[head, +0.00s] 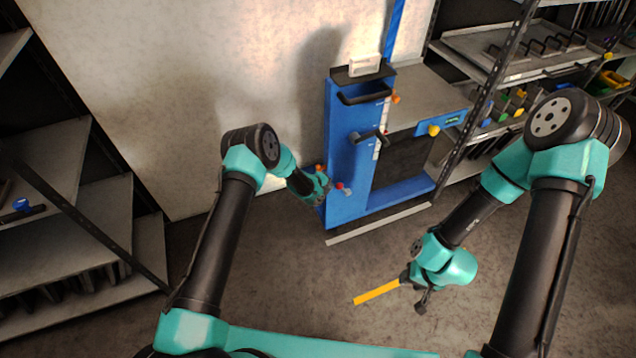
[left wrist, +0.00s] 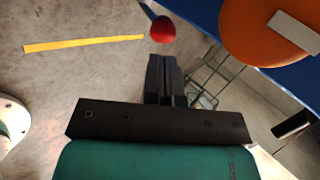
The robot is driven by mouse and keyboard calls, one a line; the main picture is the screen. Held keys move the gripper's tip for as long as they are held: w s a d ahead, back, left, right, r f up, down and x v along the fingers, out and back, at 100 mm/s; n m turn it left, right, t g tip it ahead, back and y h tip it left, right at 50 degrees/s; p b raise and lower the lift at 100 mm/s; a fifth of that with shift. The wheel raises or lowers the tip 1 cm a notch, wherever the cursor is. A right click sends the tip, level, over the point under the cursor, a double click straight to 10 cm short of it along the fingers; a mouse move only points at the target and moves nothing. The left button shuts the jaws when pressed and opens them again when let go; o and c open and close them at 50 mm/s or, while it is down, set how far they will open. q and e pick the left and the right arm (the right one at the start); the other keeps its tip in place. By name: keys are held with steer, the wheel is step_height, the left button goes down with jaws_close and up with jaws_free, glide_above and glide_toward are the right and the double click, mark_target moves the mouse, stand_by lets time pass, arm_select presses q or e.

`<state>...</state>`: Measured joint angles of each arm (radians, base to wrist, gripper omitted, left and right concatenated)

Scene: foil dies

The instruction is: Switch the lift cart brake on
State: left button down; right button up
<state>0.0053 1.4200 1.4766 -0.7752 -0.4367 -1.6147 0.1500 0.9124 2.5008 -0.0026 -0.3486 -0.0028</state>
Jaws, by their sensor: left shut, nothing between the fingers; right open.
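The blue lift cart (head: 346,150) stands against the pale wall in the head view, with a grey top and a black handle (head: 366,97). A small red ball knob (head: 340,186) is low on its front; it also shows in the left wrist view (left wrist: 162,29). A large orange round part (left wrist: 262,28) on the cart is beside it. My left gripper (head: 325,188) is shut and empty close to the cart's lower left. In the left wrist view its fingertips (left wrist: 164,62) are just below the red knob; contact cannot be told. My right gripper (head: 416,296) is open and empty over the floor.
A metal rack (head: 490,75) with tools and bins stands right of the cart. Grey shelves (head: 60,190) stand at the left. A yellow strip (head: 376,292) and a pale strip (head: 380,223) lie on the floor.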

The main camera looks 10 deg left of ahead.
arm_select(q)
steer(key=d+r+v, duration=0.1)
steer(key=v, duration=0.6)
steer(key=shift+r, duration=0.4)
steer(key=shift+a, duration=0.15)
